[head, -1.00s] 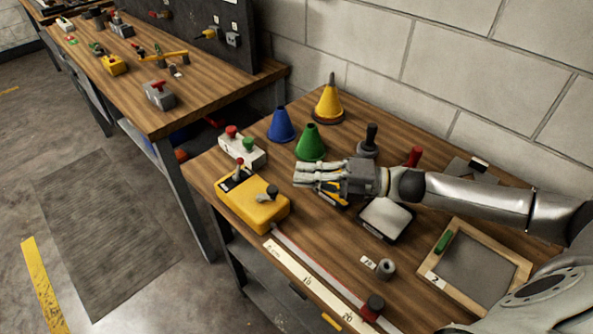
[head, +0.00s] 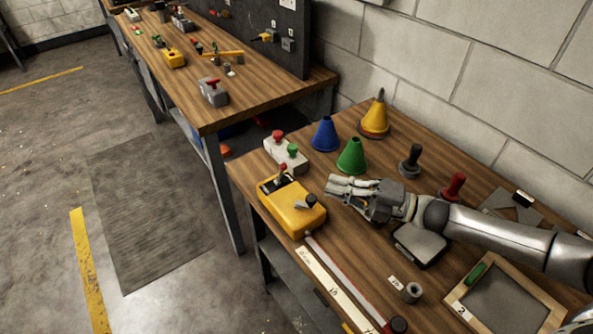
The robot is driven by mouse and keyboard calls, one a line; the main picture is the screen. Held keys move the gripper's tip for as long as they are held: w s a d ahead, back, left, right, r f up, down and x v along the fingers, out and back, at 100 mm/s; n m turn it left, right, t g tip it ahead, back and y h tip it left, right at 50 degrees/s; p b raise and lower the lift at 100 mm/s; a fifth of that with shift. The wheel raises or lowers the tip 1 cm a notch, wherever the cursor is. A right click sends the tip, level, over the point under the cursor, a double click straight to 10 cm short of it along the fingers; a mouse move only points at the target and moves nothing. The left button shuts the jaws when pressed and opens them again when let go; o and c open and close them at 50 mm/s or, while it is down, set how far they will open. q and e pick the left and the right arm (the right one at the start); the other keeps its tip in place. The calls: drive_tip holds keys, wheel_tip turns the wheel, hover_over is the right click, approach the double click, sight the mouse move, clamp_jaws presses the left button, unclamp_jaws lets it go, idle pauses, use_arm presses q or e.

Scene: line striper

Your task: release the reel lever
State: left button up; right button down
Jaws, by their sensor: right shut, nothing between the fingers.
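The yellow reel box (head: 287,213) sits near the front left corner of the wooden bench. A lever with a red tip (head: 283,171) stands up at its far end. A grey lever with a dark knob (head: 308,202) lies on its near end, and I cannot tell which one is the reel lever. My right gripper (head: 331,187) is shut and empty above the bench, just right of the box and apart from both levers. My left gripper is not in view.
Blue (head: 324,134), green (head: 352,156) and yellow (head: 375,116) cones stand behind my right gripper. A white box with red and green buttons (head: 286,155) is behind the reel box. A ruler strip (head: 328,282) runs along the front edge. A dark-rimmed pad (head: 420,245) lies below my right forearm.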

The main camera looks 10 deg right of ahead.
drive_tip(key=p, duration=0.3)
approach(281, 174)
drive_tip(key=a, duration=0.1)
drive_tip(key=w+a+r, duration=0.1)
drive_tip(key=a, duration=0.1)
drive_tip(key=w+a+r, duration=0.1)
drive_tip(key=shift+w+a+r, duration=0.1)
drive_tip(key=shift+w+a, duration=0.4)
drive_tip(key=shift+a, duration=0.15)
drive_tip(key=shift+s+a+r+n+g+p, duration=0.1)
drive_tip(key=shift+a+r+n+g+p, duration=0.2)
drive_tip(key=shift+p, duration=0.35)
drive_tip(key=shift+f+n+h, duration=0.1)
drive_tip(key=shift+n+h, duration=0.2)
drive_tip(key=shift+s+a, duration=0.15)
drive_tip(key=shift+a, duration=0.05)
